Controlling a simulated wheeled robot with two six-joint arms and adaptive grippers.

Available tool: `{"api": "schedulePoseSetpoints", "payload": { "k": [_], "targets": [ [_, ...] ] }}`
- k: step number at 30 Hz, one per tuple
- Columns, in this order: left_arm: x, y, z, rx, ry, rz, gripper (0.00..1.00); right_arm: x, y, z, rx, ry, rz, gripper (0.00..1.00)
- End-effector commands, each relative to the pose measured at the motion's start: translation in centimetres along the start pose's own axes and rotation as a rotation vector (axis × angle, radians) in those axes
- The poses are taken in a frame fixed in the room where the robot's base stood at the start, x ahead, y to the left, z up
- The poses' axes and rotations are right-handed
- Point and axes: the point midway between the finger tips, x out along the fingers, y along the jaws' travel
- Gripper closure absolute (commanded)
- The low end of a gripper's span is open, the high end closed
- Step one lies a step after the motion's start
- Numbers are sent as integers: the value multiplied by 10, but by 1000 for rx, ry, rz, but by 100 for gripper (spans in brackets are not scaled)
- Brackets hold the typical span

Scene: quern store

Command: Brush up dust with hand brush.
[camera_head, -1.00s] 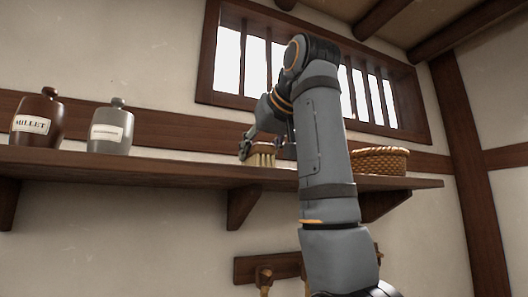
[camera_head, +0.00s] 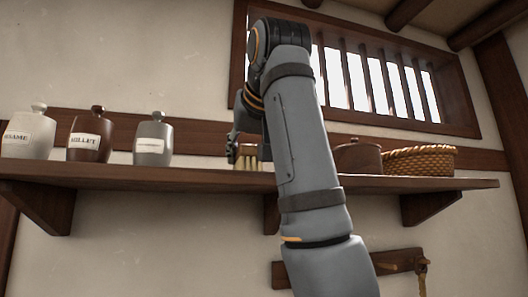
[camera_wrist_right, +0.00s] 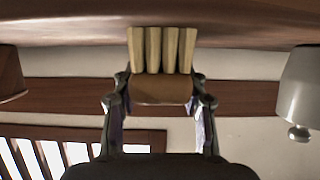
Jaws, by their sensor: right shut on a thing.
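The hand brush (camera_head: 247,161) has pale bristle tufts and a wooden back. In the head view it is at the shelf (camera_head: 200,178), with its bristles down, partly hidden by my right arm. My right gripper (camera_head: 236,152) is shut on it. In the right wrist view, the brush (camera_wrist_right: 160,88) sits between the two fingers (camera_wrist_right: 159,100), its tufts pointing towards the shelf surface (camera_wrist_right: 60,32). I cannot tell whether the bristles touch the shelf. I see no dust. My left gripper is not in view.
A pale sesame jar (camera_head: 30,137), a brown millet jar (camera_head: 90,138) and a grey jar (camera_head: 152,143) stand left of the brush. A brown lidded pot (camera_head: 358,158) and a wicker basket (camera_head: 420,162) stand to its right. A barred window (camera_head: 470,118) is above.

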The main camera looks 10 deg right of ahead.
Motion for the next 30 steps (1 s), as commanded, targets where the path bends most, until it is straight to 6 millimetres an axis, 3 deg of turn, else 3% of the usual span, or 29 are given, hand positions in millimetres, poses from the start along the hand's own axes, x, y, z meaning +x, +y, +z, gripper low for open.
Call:
{"api": "schedulePoseSetpoints", "payload": {
  "k": [8,19,25,30],
  "targets": [
    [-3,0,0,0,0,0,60,0,-11,0,-1,-2,-2,100],
    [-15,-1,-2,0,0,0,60,-1,-55,-1,-1,-1,-1,100],
    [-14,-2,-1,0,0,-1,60,0,-55,0,1,0,0,100],
    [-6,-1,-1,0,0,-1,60,1,-34,2,3,2,2,100]
  ]
}}
